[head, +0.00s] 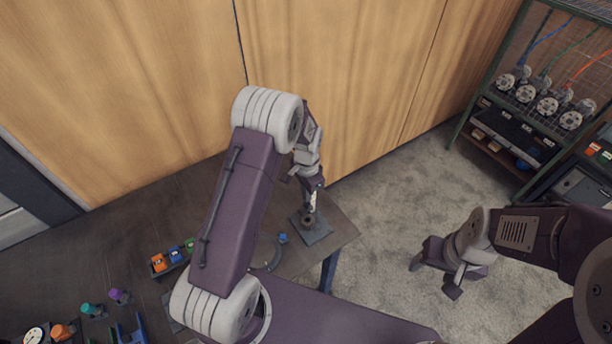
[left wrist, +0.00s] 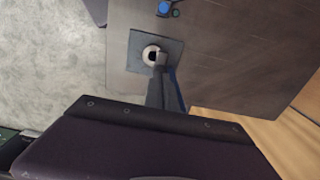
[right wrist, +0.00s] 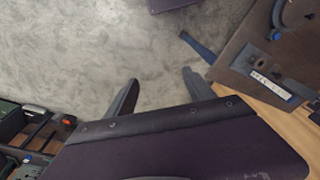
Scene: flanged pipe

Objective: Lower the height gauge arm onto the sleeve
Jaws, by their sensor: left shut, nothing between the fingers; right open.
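The height gauge stands on a dark square base plate (head: 314,232) near the table's right corner. A round ring that looks like the sleeve (left wrist: 151,55) sits on that plate in the left wrist view. In the right wrist view a white-marked scale on a blue bar (right wrist: 271,87) appears to be part of the gauge. My left gripper (head: 312,186) is shut and empty, just above the base plate. Its fingers (left wrist: 160,75) partly cover the ring and a blue bar; contact cannot be told. My right gripper (right wrist: 162,76) is open and empty over the floor, right of the table.
A curved dark tool with a blue knob (head: 282,238) lies left of the gauge on the table (head: 340,222). Several coloured blocks (head: 176,254) sit further left. A wooden wall (head: 330,80) rises behind. A rack with flanged parts (head: 547,105) stands at upper right, beyond open floor.

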